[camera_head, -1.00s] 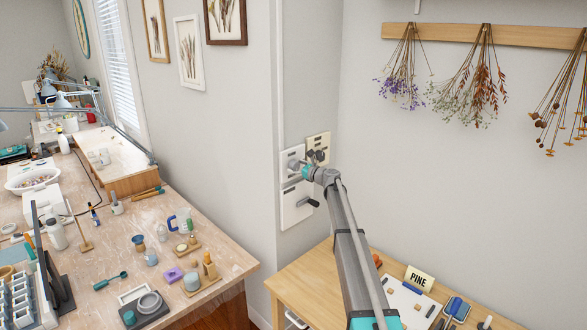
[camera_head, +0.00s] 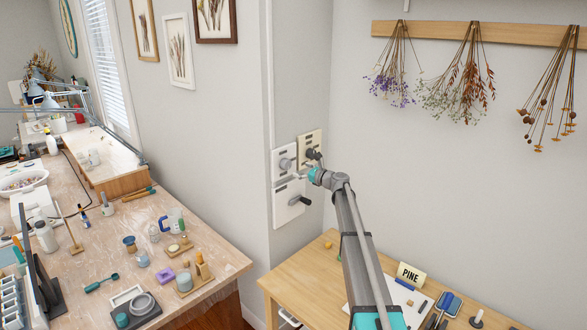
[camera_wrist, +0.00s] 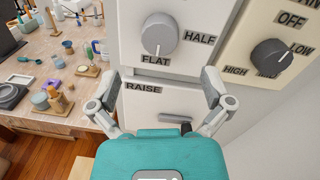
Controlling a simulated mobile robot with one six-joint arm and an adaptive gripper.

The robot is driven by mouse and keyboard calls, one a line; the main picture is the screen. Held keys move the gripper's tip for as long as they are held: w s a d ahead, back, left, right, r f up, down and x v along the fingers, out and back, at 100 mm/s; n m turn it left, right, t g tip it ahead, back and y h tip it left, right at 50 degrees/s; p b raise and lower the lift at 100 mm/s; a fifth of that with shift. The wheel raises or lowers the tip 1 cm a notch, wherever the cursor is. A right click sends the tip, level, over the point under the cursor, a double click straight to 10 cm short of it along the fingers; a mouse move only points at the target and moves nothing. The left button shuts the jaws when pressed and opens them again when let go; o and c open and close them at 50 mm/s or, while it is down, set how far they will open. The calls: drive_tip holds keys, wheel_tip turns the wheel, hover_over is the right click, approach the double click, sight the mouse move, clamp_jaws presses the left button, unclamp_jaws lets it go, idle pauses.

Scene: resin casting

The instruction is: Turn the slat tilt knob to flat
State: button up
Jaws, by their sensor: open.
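The slat tilt knob (camera_wrist: 159,36) is a round light grey dial on a white wall panel (camera_wrist: 187,16), with the label FLAT below it and HALF to its right. A small mark on its lower part appears to face FLAT. The knob also shows in the head view (camera_head: 286,163). My gripper (camera_wrist: 160,90) is open and empty, its fingers apart below the knob, in front of the panels and not touching the knob. It also shows in the head view (camera_head: 301,175), just right of the panel.
A dark knob (camera_wrist: 270,57) with OFF, LOW and HIGH labels is on a cream panel close on the right. A RAISE panel with a dark lever (camera_head: 299,200) is just below. A cluttered workbench (camera_head: 190,283) stands left; a wooden table (camera_head: 288,280) stands beneath my arm.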

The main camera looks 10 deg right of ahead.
drive_tip(key=shift+v, duration=2.15)
drive_tip(key=s+a+f+n+g+h, duration=0.1)
drive_tip(key=s+a+f+n+g, duration=0.3)
drive_tip(key=s, duration=0.4)
drive_tip(key=s+a+f+n+g+h, duration=0.1)
drive_tip(key=s+a+f+n+g, duration=0.1)
drive_tip(key=s+a+f+n, duration=0.5)
drive_tip(key=s+a+f+n+g+h, duration=0.1)
drive_tip(key=s+a+f+n+g, duration=0.2)
drive_tip(key=s, duration=0.7)
drive_tip(key=s+d+f+n+g+h, duration=0.1)
drive_tip(key=s+n, duration=0.3)
drive_tip(key=s, duration=0.5)
drive_tip(key=s+d+f+n+g+h+b, duration=0.1)
drive_tip(key=s+d+f+n+g+h, duration=0.1)
drive_tip(key=s, duration=0.7)
drive_tip(key=s+d+f+n+g+h, duration=0.2)
drive_tip(key=s+n+h, duration=0.3)
drive_tip(key=s, duration=0.4)
drive_tip(key=shift+f+n+b, duration=0.4)
drive_tip(key=shift+f, duration=0.3)
